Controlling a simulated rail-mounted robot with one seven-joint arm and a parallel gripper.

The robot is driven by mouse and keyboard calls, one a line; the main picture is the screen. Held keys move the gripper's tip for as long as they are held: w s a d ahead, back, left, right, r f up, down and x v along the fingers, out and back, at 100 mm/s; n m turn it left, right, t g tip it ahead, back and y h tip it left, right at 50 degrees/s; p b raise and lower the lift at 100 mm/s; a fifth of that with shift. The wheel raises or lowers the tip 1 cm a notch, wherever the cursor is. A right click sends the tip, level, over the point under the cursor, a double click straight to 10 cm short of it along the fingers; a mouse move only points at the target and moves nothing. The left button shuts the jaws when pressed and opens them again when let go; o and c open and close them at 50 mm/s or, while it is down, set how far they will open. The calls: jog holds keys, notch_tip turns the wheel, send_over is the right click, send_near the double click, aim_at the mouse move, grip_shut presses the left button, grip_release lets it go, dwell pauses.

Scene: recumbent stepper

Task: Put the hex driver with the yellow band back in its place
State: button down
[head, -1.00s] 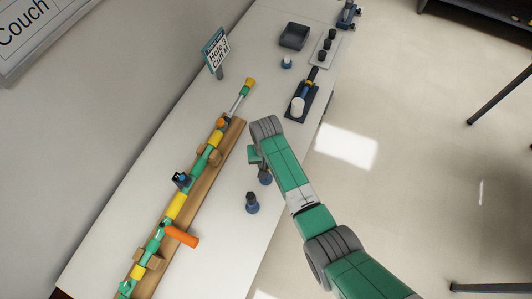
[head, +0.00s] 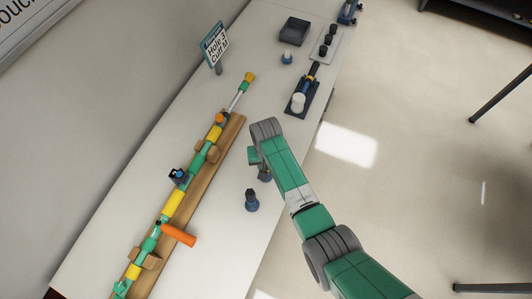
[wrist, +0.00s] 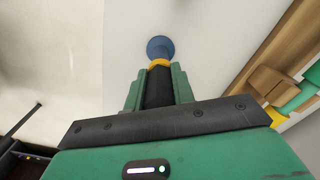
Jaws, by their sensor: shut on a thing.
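My gripper (wrist: 159,90) is shut on the black grip of the hex driver (wrist: 159,88). The driver's yellow band (wrist: 159,64) shows just beyond the fingertips in the wrist view. A blue round foot or stand (wrist: 160,46) lies straight beyond the band; I cannot tell whether the driver is seated in it or above it. In the head view my gripper (head: 257,160) is over the bench, right of the wooden rack, and my arm hides most of the driver.
A long green and yellow assembly (head: 172,205) lies along the wooden rack (head: 226,135), with an orange handle (head: 179,235) sticking out. Farther back are a black tray (head: 300,104), a dark box (head: 294,31), a small blue-and-white piece (head: 287,57) and a sign (head: 214,44).

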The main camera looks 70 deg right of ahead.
jog(key=shift+f, duration=0.25)
jog(key=c, duration=1.1)
grip_release()
jog(key=shift+r, duration=0.1)
notch_tip(320, 180, up, 8)
jog(key=shift+f+p, duration=0.1)
jog(key=shift+p, duration=0.2)
